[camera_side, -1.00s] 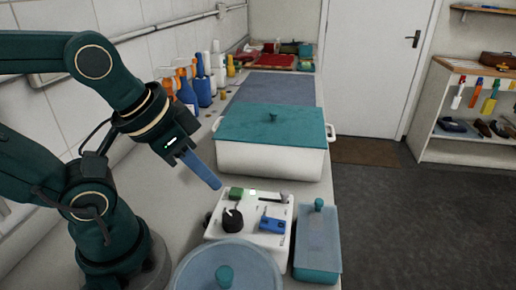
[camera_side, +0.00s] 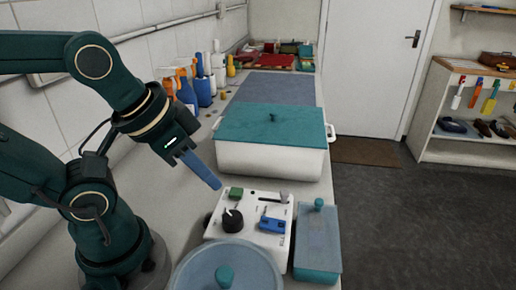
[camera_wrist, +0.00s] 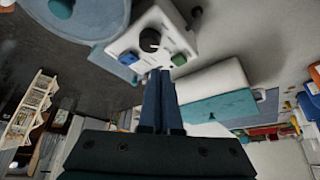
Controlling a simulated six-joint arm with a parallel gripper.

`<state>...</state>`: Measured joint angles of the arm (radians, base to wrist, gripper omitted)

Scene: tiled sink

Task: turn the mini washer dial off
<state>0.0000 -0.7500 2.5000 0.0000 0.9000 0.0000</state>
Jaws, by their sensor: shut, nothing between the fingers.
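The mini washer is a white box (camera_side: 268,238) on the counter, with a black round dial (camera_side: 233,220), a green block (camera_side: 236,193) and a blue part (camera_side: 272,224) on its top. My gripper (camera_side: 216,185) is shut and empty, its blue fingers pointing down and right, above and to the left of the box. They are apart from the dial. In the wrist view, the shut fingers (camera_wrist: 161,75) point toward the white box (camera_wrist: 165,28), and the dial (camera_wrist: 150,40) shows just beyond the tips. The dial's pointer setting is too small to read.
A white bin with a teal lid (camera_side: 272,125) stands behind the washer. A round blue-lidded pot (camera_side: 226,268) is in front, and a narrow teal-lidded box (camera_side: 318,238) is at right. Several bottles (camera_side: 200,85) line the wall.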

